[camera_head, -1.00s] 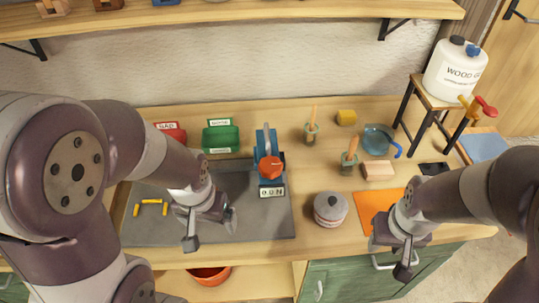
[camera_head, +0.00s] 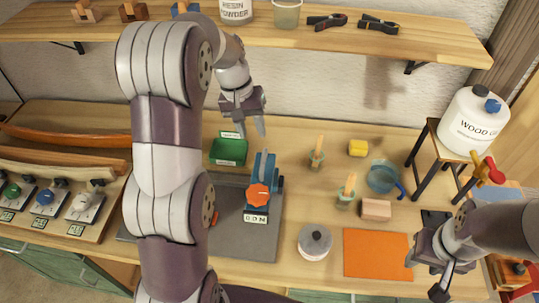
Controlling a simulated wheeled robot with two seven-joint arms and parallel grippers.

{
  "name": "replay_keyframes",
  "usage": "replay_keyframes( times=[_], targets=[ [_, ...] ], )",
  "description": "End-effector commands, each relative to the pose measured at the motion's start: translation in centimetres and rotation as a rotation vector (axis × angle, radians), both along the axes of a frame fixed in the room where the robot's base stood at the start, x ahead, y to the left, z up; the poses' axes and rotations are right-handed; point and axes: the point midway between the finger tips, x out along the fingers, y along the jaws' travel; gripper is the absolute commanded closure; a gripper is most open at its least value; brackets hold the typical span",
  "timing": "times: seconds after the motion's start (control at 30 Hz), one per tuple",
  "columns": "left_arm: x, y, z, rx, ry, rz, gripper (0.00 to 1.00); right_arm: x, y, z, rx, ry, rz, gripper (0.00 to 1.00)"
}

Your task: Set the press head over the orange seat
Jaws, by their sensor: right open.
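A blue bench device (camera_head: 264,170) stands on the grey mat's right part. It has an upright blue-grey arm, an orange round part (camera_head: 259,197) and a small "0.0 N" display in front. I cannot tell which part is the press head; the orange round part may be the seat. My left gripper (camera_head: 251,128) is behind and above the device, near the wall and green bin, apart from the device. It looks open and empty. My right gripper (camera_head: 425,279) is open and empty, at the right end of the orange sheet (camera_head: 378,254).
A grey-lidded round pot (camera_head: 314,243), a wooden block (camera_head: 376,209), a blue pan (camera_head: 383,177) and brush-like tools stand on the bench's right half. A green bin (camera_head: 229,151) is behind the grey mat (camera_head: 235,235). A glue jug (camera_head: 473,123) stands on a stool. A shelf overhangs behind.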

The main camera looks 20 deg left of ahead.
Motion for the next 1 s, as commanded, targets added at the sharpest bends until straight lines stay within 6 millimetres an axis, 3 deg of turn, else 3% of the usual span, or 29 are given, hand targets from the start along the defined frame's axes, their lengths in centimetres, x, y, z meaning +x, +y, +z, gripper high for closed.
replay_keyframes(
  times=[0.03,0.1,0.17,0.2,0.43,0.77,0.8,0.9,1.0],
  targets=[
    [0.0,-0.2,-2.7,0.0,0.001,-0.001,0.6,0.0,0.0,-2.7,0.0,0.001,0.0,0.57],
    [0.1,-0.6,-4.7,0.001,0.001,-0.002,0.6,0.0,0.0,-4.7,0.0,0.001,0.0,0.57],
    [0.1,-0.9,-4.5,-0.001,0.007,-0.002,0.6,-0.1,0.0,-2.8,0.0,0.003,0.0,0.57],
    [0.1,-1.1,-5.4,0.0,0.008,-0.003,0.6,0.0,0.0,-2.4,0.0,0.001,0.0,0.57],
    [0.4,-1.9,-9.6,0.0,0.004,-0.001,0.6,0.0,0.0,-1.6,0.0,0.0,0.0,0.57],
    [0.5,-2.1,-10.6,0.002,0.0,-0.001,0.6,0.0,0.0,-1.6,0.0,0.001,0.0,0.57],
    [0.5,-2.1,-10.6,0.002,0.0,-0.001,0.63,0.0,0.0,-1.6,0.0,0.001,0.0,0.57],
    [0.5,-2.1,-10.6,0.002,0.0,-0.001,0.96,0.0,0.0,-1.6,0.0,0.001,0.0,0.57],
    [0.5,-2.1,-10.6,0.002,0.0,-0.001,1.0,0.0,0.0,-1.6,0.0,0.0,0.0,0.57]
  ],
)
